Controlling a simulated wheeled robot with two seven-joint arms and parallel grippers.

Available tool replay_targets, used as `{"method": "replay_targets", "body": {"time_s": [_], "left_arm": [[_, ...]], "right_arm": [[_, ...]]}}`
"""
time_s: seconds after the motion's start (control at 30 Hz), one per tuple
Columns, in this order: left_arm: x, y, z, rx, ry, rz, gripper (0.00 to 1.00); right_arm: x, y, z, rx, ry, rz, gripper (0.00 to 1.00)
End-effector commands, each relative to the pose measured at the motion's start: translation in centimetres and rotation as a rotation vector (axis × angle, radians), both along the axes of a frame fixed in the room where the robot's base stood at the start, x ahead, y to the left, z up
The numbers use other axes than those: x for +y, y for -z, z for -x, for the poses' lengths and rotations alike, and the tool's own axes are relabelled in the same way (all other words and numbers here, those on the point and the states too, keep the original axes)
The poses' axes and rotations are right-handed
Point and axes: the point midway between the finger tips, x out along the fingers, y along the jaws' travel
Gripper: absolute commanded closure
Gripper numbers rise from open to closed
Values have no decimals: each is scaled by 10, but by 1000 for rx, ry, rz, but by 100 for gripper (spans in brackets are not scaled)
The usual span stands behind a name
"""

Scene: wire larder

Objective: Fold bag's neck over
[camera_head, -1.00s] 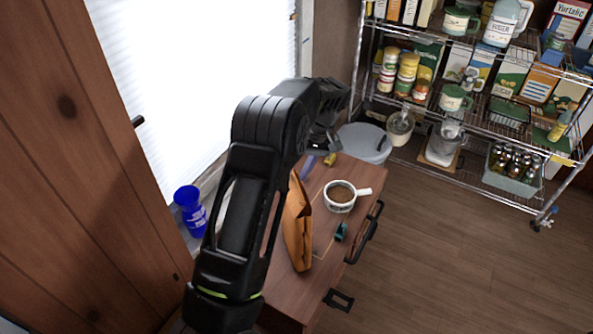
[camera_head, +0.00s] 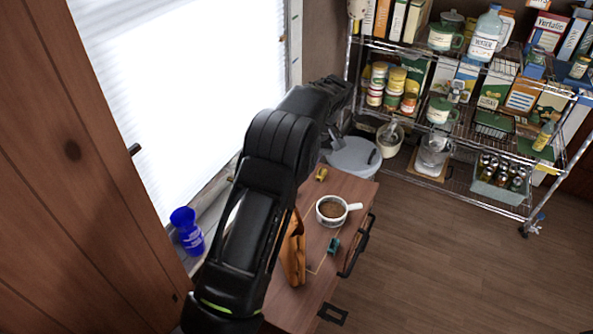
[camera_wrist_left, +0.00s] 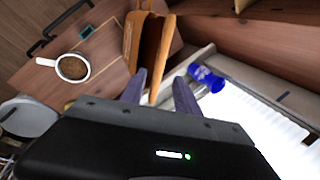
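The brown paper bag (camera_head: 294,252) stands on the wooden cabinet top, partly hidden behind my left arm in the head view. In the left wrist view the bag (camera_wrist_left: 131,42) shows at the top centre, its mouth open, with one tall panel reaching toward my gripper. My left gripper (camera_wrist_left: 160,92) is open, its two dark fingers apart. The panel's end lies between the fingers in that view; I cannot tell whether they touch it. My right gripper is in neither view.
A white handled pot (camera_head: 335,210) of brown contents, a teal clip (camera_head: 333,246) and a small yellow object (camera_head: 321,174) are on the cabinet top (camera_head: 345,187). A blue cup (camera_head: 187,232) stands by the bright window. A lidded bin (camera_head: 354,158) and wire shelves (camera_head: 455,140) are beyond.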

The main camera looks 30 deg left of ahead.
Motion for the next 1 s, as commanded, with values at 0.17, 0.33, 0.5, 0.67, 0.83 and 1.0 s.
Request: {"method": "replay_targets", "body": {"time_s": [0.17, 0.33, 0.5, 0.67, 0.83, 1.0], "left_arm": [[0, 1, 0, 0, 0, 0, 64], [16, 4, 4, -14, -31, 1, 78], [56, -16, 22, -99, -128, 34, 92], [93, -31, 68, -225, -237, 118, 100], [107, -42, 117, -433, -247, 209, 100], [94, -47, 151, -649, -150, 236, 100]], "right_arm": [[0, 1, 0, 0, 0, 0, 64], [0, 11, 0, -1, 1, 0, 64], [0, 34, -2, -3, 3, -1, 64], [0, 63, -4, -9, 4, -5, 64], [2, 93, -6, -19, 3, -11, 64], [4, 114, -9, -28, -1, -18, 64]]}}
